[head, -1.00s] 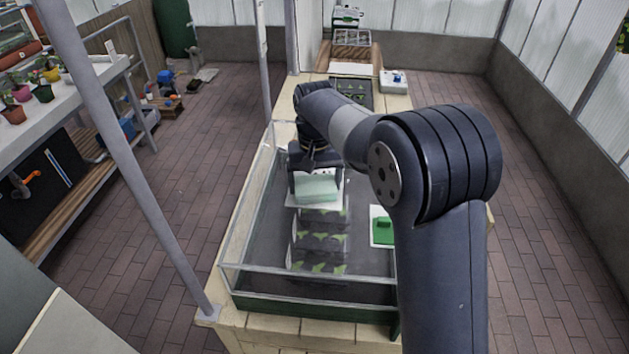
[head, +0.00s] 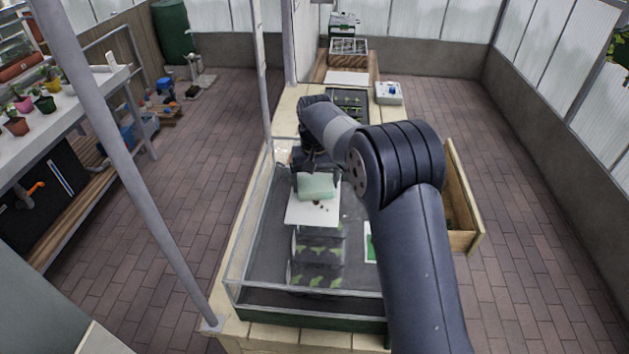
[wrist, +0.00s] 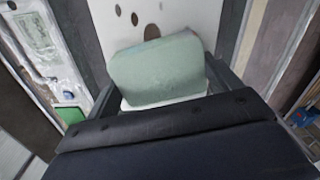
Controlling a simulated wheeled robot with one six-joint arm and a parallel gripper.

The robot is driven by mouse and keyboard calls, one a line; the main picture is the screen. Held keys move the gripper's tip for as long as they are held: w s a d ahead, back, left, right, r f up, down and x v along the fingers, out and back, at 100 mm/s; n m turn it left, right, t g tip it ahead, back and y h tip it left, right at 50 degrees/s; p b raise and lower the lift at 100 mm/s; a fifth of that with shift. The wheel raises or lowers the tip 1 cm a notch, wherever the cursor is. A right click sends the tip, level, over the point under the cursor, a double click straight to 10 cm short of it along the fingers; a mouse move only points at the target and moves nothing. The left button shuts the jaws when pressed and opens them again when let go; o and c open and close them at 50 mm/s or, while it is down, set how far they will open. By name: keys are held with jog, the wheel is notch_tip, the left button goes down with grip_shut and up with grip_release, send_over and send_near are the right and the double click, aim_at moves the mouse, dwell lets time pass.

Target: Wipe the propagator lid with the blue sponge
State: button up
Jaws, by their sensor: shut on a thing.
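My gripper (head: 316,174) is shut on a pale blue-green sponge (head: 316,188), the only sponge in view. In the wrist view the sponge (wrist: 158,72) sits between the fingers. A white panel (head: 298,214) with several brown spots lies below and in front of the sponge in the head view; the panel also shows in the wrist view (wrist: 190,14). It may be the propagator lid. I cannot tell whether the sponge touches it. A clear-walled case with a dark green base (head: 310,315) surrounds the panel and seedling trays (head: 318,255).
A green-and-white item (head: 370,246) lies right of the trays, partly behind my arm. An open wooden box (head: 462,185) juts out on the right. A seedling tray (head: 348,103) and a white box (head: 389,93) stand at the back. A metal post (head: 130,140) rises on the left.

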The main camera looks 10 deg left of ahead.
aim_at(312, 214)
jog(key=shift+w+r+p, duration=0.1)
jog(key=shift+w+p, duration=0.95)
jog(key=shift+p, duration=0.05)
jog(key=shift+w, duration=0.4)
jog(key=shift+w+a, duration=0.1)
jog(key=shift+w, duration=0.6)
jog(key=shift+s, duration=0.1)
jog(key=s, duration=0.1)
jog(key=s+b, duration=0.1)
jog(key=b, duration=0.1)
jog(key=shift+s+f, duration=0.25)
jog(key=shift+s, duration=0.15)
jog(key=shift+s+d+r+b, duration=0.1)
jog(key=shift+s+b, duration=0.6)
jog(key=shift+s, duration=0.6)
jog(key=shift+s+d+r+b, duration=0.1)
jog(key=shift+s+b, duration=0.6)
jog(key=shift+s, duration=0.6)
jog(key=shift+s+d+f+b, duration=0.15)
jog(key=shift+s+b, duration=0.3)
jog(key=shift+s, duration=0.55)
jog(key=shift+s+f+b, duration=0.1)
jog(key=shift+s+b, duration=0.35)
jog(key=shift+s, duration=0.55)
jog(key=shift+r, duration=0.1)
jog(key=shift+p, duration=0.4)
